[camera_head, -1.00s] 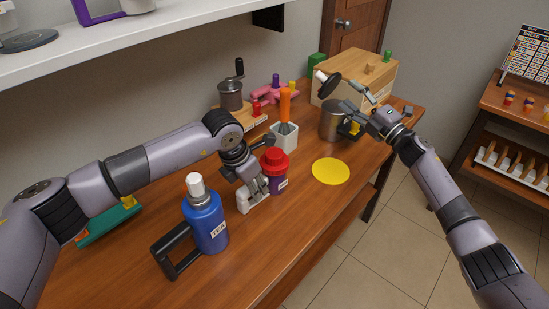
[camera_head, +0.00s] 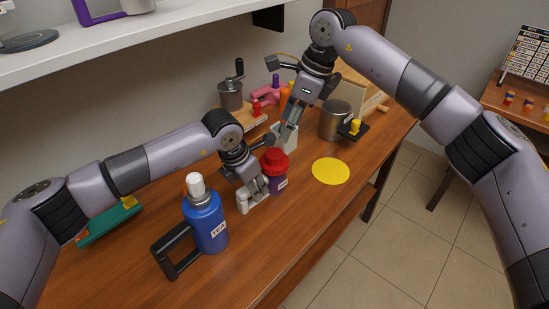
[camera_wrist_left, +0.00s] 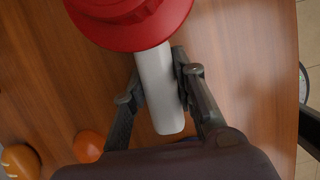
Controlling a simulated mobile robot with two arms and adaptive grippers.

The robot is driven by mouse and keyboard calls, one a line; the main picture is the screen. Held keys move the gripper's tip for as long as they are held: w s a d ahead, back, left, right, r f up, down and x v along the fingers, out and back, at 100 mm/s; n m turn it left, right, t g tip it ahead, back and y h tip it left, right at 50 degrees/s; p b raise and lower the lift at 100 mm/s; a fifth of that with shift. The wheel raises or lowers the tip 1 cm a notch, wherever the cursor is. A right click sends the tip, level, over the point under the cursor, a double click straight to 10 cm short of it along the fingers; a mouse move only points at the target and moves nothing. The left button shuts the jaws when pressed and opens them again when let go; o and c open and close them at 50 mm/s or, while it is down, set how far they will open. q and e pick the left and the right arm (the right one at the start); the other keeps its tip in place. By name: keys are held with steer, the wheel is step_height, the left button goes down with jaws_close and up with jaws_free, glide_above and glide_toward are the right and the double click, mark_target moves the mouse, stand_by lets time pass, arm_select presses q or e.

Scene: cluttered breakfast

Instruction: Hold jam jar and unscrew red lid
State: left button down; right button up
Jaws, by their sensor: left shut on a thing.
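The jam jar (camera_head: 277,184) is purple with a pale label and stands upright on the table. Its wide red lid (camera_head: 273,160) is on top. The lid also fills the top of the left wrist view (camera_wrist_left: 130,22). My left gripper (camera_head: 250,187) is shut on a pale, handle-like bar (camera_wrist_left: 158,85) that runs under the lid at the jar's side. My right gripper (camera_head: 284,134) points down just above and behind the lid, apart from it as far as I can see. Its finger gap is unclear. The lid hides most of the jar in the left wrist view.
A blue tea flask (camera_head: 208,222) with a black handle stands at the front left. A white holder (camera_head: 287,137) is close behind the jar. A metal canister (camera_head: 335,122) stands at the right back. A yellow disc (camera_head: 331,171) lies on clear table to the right.

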mark_target(277, 153)
steer(key=shift+x, duration=4.7)
jaws_close()
steer(key=shift+o, duration=0.7)
jaws_free()
steer(key=v, duration=1.2)
